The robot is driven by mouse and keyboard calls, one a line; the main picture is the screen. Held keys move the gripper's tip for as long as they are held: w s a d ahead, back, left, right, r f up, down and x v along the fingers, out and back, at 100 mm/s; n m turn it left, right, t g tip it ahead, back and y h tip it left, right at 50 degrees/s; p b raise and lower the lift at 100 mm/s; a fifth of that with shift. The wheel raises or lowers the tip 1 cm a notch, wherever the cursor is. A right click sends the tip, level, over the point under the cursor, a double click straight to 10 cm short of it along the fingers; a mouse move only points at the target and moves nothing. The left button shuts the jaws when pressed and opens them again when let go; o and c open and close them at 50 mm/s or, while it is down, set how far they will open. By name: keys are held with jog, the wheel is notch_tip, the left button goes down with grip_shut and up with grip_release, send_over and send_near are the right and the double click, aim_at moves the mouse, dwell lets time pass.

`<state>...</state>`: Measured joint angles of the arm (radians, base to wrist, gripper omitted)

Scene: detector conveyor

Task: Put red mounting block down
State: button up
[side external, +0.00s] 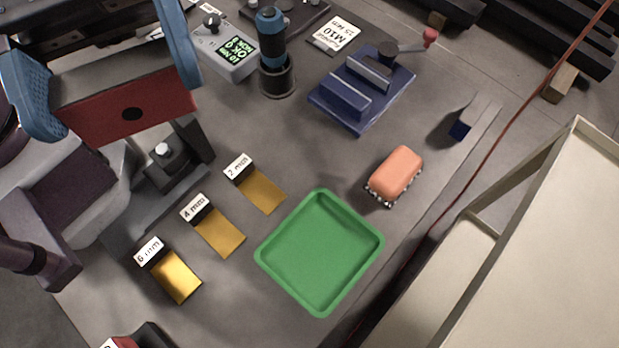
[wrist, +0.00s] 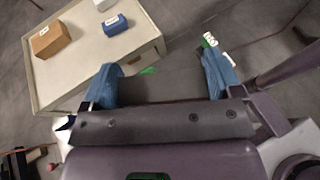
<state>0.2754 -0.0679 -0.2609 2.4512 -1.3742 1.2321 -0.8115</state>
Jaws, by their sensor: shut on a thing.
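The red mounting block (side external: 92,118), a flat red piece with a dark round hole, is held above the left part of the grey work surface (side external: 330,155) in the side view. My gripper (side external: 115,107) has one blue finger at each end of the block and is shut on it. The block hangs slightly tilted, near a dark fixture with a pale bolt head (side external: 163,150); I cannot tell its exact height or whether it touches. In the wrist view, both blue fingers of my gripper (wrist: 162,90) show wide apart, and I cannot make out the block.
Brass strips labelled 2 mm (side external: 265,190), 4 mm (side external: 220,232) and 6 mm (side external: 178,277) lie beside a green tray (side external: 262,257). A brush (side external: 396,172), blue vise (side external: 345,100), dark-blue cylinder (side external: 272,55) and meter (side external: 222,52) stand around. A beige bench (wrist: 75,82) shows in the wrist view.

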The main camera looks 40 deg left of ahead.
jog(key=shift+d+r+n+t, duration=0.15)
jog(key=shift+r+n+t, duration=0.15)
jog(key=shift+r, duration=0.05)
notch_tip(320, 180, down, 17)
send_over(322, 256)
jog(key=f, duration=0.9)
jog(key=shift+s+a+f, duration=0.1)
jog(key=shift+a+f, duration=0.1)
jog(key=shift+f, duration=0.1)
jog(key=shift+d+f, duration=0.15)
jog(key=shift+f, duration=0.8)
jog(key=shift+d+f, duration=0.1)
jog(key=shift+f, duration=0.8)
jog(key=o, duration=0.9)
jog(key=shift+f, duration=0.1)
